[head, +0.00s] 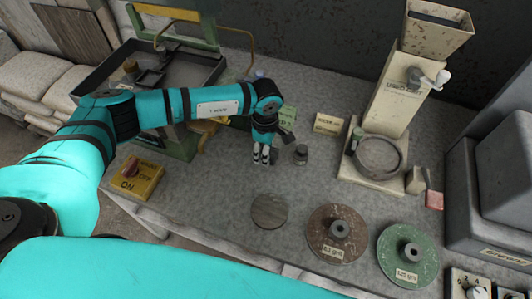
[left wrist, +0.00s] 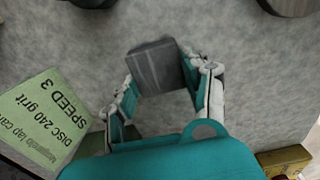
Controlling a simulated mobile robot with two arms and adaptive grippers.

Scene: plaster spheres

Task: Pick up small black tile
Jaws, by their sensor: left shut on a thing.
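The small black tile (left wrist: 155,66) shows in the left wrist view as a dark grey, faintly striped block with square edges. It sits between the fingertips of my left gripper (left wrist: 160,85), which is shut on it. In the head view my left gripper (head: 262,155) points down near the middle of the bench, and I cannot clearly make out the tile there. Whether the tile still touches the bench is hard to tell. My right gripper is not in view.
A small dark cylinder (head: 301,154) stands just right of the gripper. A green card (left wrist: 40,115) lies close by. A grey disc (head: 269,211), a brown disc (head: 337,234) and a green disc (head: 407,256) lie in front. A hopper machine (head: 390,110) stands right, a yellow switch box (head: 137,178) left.

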